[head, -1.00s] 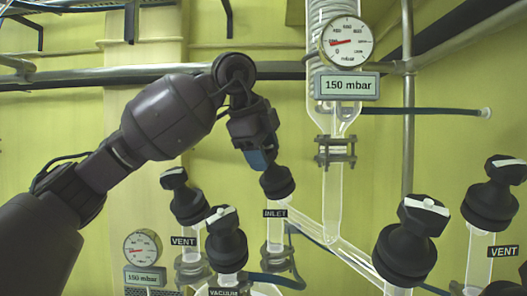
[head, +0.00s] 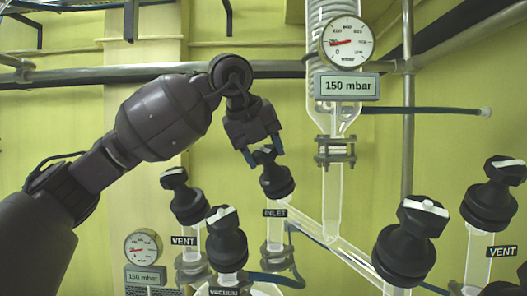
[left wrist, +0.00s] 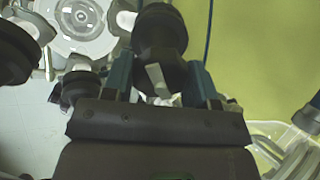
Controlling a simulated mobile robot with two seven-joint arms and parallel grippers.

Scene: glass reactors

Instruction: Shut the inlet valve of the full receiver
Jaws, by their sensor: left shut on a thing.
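The inlet valve is a black knob (head: 276,182) on a glass stem, with a plate reading INLET (head: 275,213) just below it. My left gripper (head: 263,154) comes down on it from above, its two blue fingers on either side of the knob's top handle, shut on it. In the left wrist view, the fingers (left wrist: 157,82) flank the handle with its pale stripe, and the round black knob body (left wrist: 160,35) shows beyond. The receiver below this valve is not clear in the head view. My right gripper is not in view.
A vent valve (head: 188,203) and a vacuum valve (head: 226,240) stand close on the left. More black valves (head: 408,243) stand at the right. A glass column with a gauge (head: 346,42) and a 150 mbar display (head: 346,86) rises behind, right of the gripper.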

